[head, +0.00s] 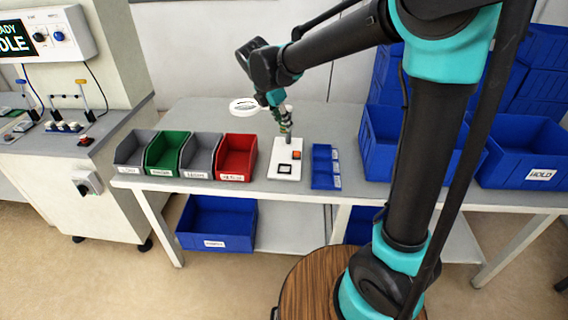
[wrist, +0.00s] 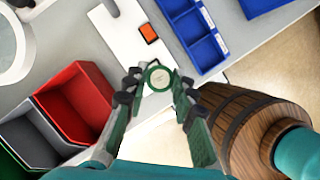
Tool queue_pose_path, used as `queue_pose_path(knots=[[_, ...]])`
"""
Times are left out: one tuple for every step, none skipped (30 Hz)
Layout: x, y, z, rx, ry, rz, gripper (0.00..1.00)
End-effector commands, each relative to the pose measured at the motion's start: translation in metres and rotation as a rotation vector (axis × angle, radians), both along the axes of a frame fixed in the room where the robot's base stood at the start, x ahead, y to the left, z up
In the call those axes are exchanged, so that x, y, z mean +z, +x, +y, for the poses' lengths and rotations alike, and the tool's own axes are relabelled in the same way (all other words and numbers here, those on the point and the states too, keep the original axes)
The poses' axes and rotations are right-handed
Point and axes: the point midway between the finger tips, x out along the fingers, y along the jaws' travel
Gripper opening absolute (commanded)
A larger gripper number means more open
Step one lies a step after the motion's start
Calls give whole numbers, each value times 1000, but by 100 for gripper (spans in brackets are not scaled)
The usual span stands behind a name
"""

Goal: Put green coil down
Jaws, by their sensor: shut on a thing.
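The green coil (wrist: 158,77) is a small ring with a green rim and a pale middle, held between the fingertips of my gripper (wrist: 158,88) in the wrist view. My gripper is shut on it, above the bench beside the white plate (wrist: 129,38). In the head view my gripper (head: 285,128) points down over the white plate (head: 282,174), and the coil is too small there to make out clearly. I cannot tell the exact height of the coil above the surface.
Grey, green (head: 167,154) and red (head: 237,158) bins stand left of the plate. A small blue divided tray (head: 323,168) is on its right. A white ring-shaped magnifier (head: 244,104) stands behind. Large blue crates (head: 525,155) fill the bench's right side.

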Motion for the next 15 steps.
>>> queue_pose_path(knots=[[-13, 1, 0, -1, 0, 0, 0], [-21, 1, 0, -1, 0, 0, 0], [-31, 0, 0, -2, 0, 0, 0], [-38, 1, 0, -2, 0, 0, 0], [-45, 1, 0, -2, 0, 0, 0], [-55, 1, 0, -3, 0, 0, 0], [-63, 1, 0, -3, 0, 0, 0], [-70, 1, 0, -3, 0, 0, 0], [-79, 1, 0, -3, 0, 0, 0], [-87, 1, 0, -3, 0, 0, 0], [-93, 1, 0, -4, 0, 0, 0], [-102, 1, 0, -4, 0, 0, 0], [-107, 1, 0, -4, 0, 0, 0], [-112, 1, 0, -4, 0, 0, 0], [-118, 1, 0, -4, 0, 0, 0]])
